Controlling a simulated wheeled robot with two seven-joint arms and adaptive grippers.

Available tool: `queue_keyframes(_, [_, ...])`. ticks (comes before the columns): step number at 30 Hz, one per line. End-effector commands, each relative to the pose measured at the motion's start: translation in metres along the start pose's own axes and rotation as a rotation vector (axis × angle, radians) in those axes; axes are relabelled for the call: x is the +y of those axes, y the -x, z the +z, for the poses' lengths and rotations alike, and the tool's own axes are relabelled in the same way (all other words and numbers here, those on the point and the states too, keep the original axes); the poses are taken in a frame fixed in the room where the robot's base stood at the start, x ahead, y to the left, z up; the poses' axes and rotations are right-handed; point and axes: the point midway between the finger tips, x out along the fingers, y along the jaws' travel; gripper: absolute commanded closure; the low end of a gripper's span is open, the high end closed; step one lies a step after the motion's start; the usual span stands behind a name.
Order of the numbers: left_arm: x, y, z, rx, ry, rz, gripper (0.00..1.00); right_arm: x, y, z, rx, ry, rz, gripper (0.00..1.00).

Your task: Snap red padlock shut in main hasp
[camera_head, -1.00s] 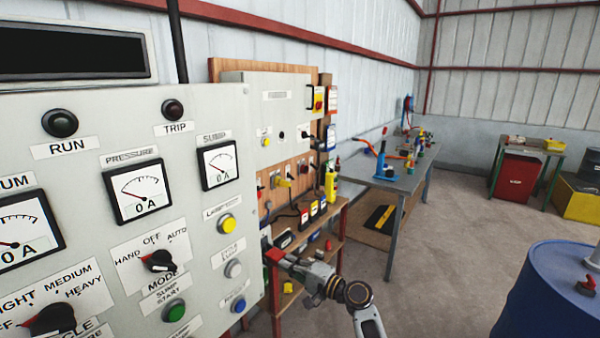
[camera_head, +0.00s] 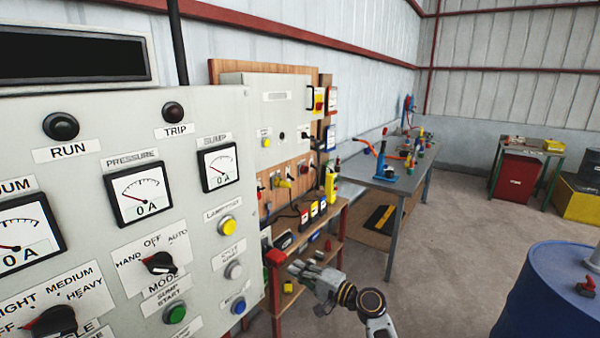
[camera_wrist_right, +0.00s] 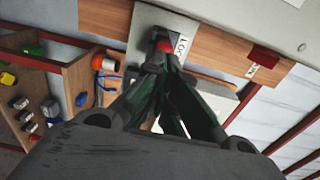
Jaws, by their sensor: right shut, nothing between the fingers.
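A small red block (camera_head: 275,257), which looks like the red padlock, is at the right edge of the grey control panel. In the right wrist view a red piece (camera_wrist_right: 162,45) shows just beyond my fingertips, against a light grey plate (camera_wrist_right: 185,22) with a dark fitting that may be the hasp. I cannot tell whether the shackle is closed. My right gripper (camera_head: 297,268) is shut and empty, just right of the red block and apart from it in the head view; its fingers converge in the wrist view (camera_wrist_right: 160,72). My left gripper is not in view.
The grey control panel (camera_head: 120,215) fills the left. Behind it stands a wooden board and shelf with several padlocks and devices (camera_head: 305,210). A workbench (camera_head: 385,180) stands farther back. A blue drum (camera_head: 550,295) is at the right. The floor between is clear.

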Motion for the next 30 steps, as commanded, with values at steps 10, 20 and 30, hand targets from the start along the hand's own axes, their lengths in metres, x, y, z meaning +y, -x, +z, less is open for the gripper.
queue_keyframes(10, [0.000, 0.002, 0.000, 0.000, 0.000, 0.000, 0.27, 0.000, 0.017, 0.000, 0.000, -0.001, 0.001, 1.00])
queue_keyframes(20, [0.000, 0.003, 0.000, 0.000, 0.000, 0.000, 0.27, 0.001, 0.033, 0.000, 0.000, 0.000, 0.001, 1.00])
queue_keyframes(30, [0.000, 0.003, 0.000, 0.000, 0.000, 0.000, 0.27, 0.000, 0.038, 0.000, -0.001, -0.001, 0.000, 1.00])
